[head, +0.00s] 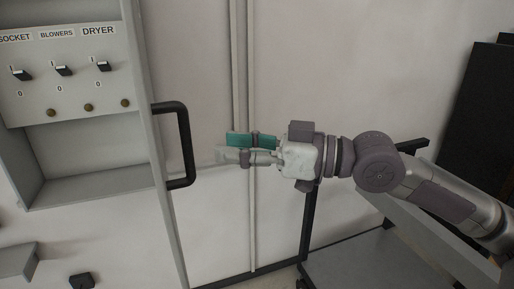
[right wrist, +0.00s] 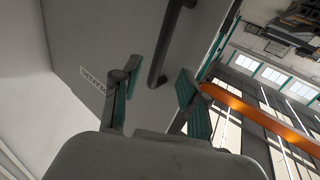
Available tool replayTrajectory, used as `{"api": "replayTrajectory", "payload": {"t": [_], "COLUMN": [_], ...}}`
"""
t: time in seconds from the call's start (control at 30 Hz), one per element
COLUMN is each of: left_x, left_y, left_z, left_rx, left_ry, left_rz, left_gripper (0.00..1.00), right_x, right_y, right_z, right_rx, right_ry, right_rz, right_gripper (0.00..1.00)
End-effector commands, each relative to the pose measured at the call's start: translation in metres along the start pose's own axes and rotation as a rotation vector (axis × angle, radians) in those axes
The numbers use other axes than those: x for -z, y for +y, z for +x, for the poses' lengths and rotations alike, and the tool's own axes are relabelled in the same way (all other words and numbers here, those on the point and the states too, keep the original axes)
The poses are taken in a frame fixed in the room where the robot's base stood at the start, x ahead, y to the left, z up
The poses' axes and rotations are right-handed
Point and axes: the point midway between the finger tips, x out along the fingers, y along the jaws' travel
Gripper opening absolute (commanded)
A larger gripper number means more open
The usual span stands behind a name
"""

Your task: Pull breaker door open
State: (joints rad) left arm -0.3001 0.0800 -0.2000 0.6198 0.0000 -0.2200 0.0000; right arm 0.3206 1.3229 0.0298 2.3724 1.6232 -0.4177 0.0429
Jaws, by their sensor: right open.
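The breaker door (head: 156,140) shows nearly edge-on in the head view, standing open beside the breaker box (head: 60,75). Its black bar handle (head: 188,145) sticks out to the right. My right gripper (head: 226,147) is open and empty, a little right of the handle, with its fingers pointing left at it. In the right wrist view, the door face (right wrist: 115,40) carries a small label, and the dark handle (right wrist: 172,42) lies beyond the gap between the fingertips of the gripper (right wrist: 158,80), apparently not touching. My left gripper is not in view.
The box has labelled switches (head: 63,70) and several round knobs below. A grey block (head: 18,260) and a small black part (head: 81,281) are at lower left. A dark-framed grey table (head: 360,262) stands below my right arm. Pale wall is behind.

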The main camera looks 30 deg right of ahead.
Motion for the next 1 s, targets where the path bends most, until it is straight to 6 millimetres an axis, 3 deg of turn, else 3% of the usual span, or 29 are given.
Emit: {"api": "replayTrajectory", "payload": {"t": [0.5, 1.0], "left_x": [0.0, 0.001], "left_y": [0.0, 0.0], "left_z": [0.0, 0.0], "left_rx": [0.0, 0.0], "left_ry": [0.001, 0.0], "left_rz": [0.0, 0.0], "left_gripper": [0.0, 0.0], "right_x": [0.001, 0.001], "right_y": [-0.002, -0.002], "right_z": [-0.031, -0.034], "right_rx": [0.005, 0.004], "right_ry": [0.0, -0.003], "right_rz": [-0.002, -0.003], "right_gripper": [0.43, 0.43]}}
